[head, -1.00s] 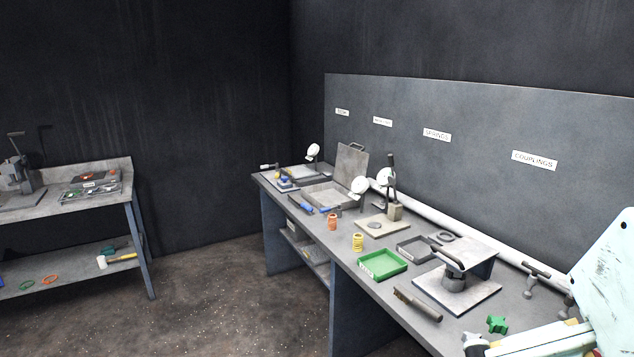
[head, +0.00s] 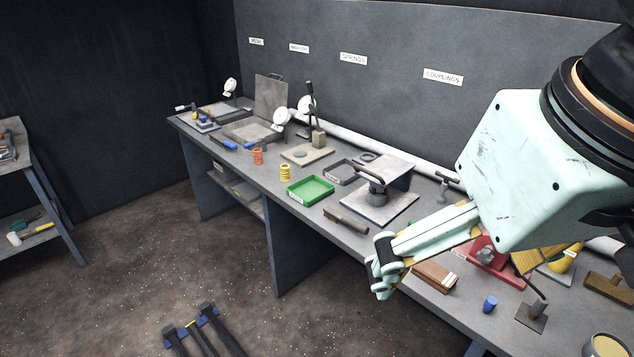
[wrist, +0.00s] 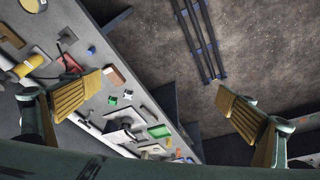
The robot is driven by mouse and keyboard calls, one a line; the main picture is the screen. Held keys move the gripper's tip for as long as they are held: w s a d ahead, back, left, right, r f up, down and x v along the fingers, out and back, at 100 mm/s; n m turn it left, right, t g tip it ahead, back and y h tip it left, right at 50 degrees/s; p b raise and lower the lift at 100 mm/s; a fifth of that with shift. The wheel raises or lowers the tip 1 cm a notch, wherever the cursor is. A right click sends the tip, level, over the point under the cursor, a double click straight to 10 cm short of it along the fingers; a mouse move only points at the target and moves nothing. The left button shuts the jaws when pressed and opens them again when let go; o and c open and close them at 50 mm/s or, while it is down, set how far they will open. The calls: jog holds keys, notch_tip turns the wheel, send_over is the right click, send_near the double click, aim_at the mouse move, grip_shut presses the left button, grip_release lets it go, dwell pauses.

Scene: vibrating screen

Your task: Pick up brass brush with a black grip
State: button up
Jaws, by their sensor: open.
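A narrow brush-like tool (head: 346,220) with a dark grip and a brownish end lies on the bench in front of the green tray. It looks like the brass brush, but its bristles are too small to make out. My gripper (head: 383,265) is in the air by the bench's front edge, to the right of and nearer than this tool. In the wrist view my gripper (wrist: 161,84) shows its two tan-padded fingers wide apart with nothing between them. The bench and floor show below.
The green tray (head: 311,190) and a press-like stand (head: 377,200) are close to the tool. A brown block (head: 436,276), a red fixture (head: 489,252) and a blue cylinder (head: 490,304) lie to the right. Black rails (head: 205,330) are on the floor.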

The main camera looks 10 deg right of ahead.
jog(key=shift+c, duration=0.4)
jog(key=c, duration=2.3)
